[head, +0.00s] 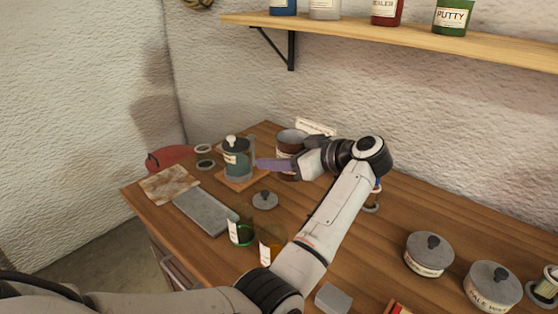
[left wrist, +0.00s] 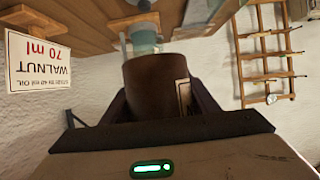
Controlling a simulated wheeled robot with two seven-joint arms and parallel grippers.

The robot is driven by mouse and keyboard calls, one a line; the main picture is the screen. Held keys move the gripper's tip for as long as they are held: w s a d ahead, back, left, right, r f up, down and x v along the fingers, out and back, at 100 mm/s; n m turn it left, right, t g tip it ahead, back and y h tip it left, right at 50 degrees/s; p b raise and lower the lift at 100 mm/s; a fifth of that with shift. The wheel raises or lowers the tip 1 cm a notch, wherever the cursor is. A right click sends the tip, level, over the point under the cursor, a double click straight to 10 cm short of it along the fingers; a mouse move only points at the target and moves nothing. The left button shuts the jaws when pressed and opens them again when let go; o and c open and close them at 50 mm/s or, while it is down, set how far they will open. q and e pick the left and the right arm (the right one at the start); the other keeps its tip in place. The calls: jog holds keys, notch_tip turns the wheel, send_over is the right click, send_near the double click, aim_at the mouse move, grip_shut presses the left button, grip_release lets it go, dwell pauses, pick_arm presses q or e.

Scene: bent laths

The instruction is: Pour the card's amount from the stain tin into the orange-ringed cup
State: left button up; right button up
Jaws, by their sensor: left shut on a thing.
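My left gripper (head: 284,163) is shut around the brown stain tin (head: 291,137) at the back of the bench. In the left wrist view the tin (left wrist: 152,85) sits between the two fingers, with part of a label showing. Whether the tin touches the bench is hard to tell. The orange-ringed cup (head: 269,247) stands near the front, partly hidden by my arm. The card (left wrist: 38,62) shows in the left wrist view upside down and reads WALNUT 70 ml. My right gripper is not in view.
A green-ringed cup (head: 240,233) stands left of the orange-ringed one. A lidded jar (head: 236,160) on a wooden square, a grey slab (head: 205,211) and a loose lid (head: 265,200) lie nearby. Lidded tins (head: 429,255) stand at right. A shelf (head: 400,36) overhangs the back.

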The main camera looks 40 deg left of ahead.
aim_at(280, 152)
pick_arm(q)
jog(key=shift+r, duration=0.35)
jog(key=shift+r, duration=0.1)
jog(key=shift+m+t, duration=0.8)
jog(key=shift+t, duration=0.1)
jog(key=s+r, duration=0.1)
jog(key=s+d+r, duration=0.1)
jog(key=s, duration=0.1)
jog(key=shift+s+r, duration=0.1)
jog(key=shift+r, duration=0.05)
jog(key=s+d+f+m+t+h, duration=0.2)
jog(key=s+d+m+t+h, duration=0.1)
jog(key=s+d, duration=0.4)
jog(key=s+d+f+m+t+h, duration=0.3)
jog(key=s+d+m+t, duration=0.3)
jog(key=s+d, duration=0.2)
jog(key=shift+d+f+m+h, duration=0.35)
jog(key=shift+d+m+h, duration=0.05)
jog(key=shift+d, duration=0.4)
jog(key=shift+r, duration=0.1)
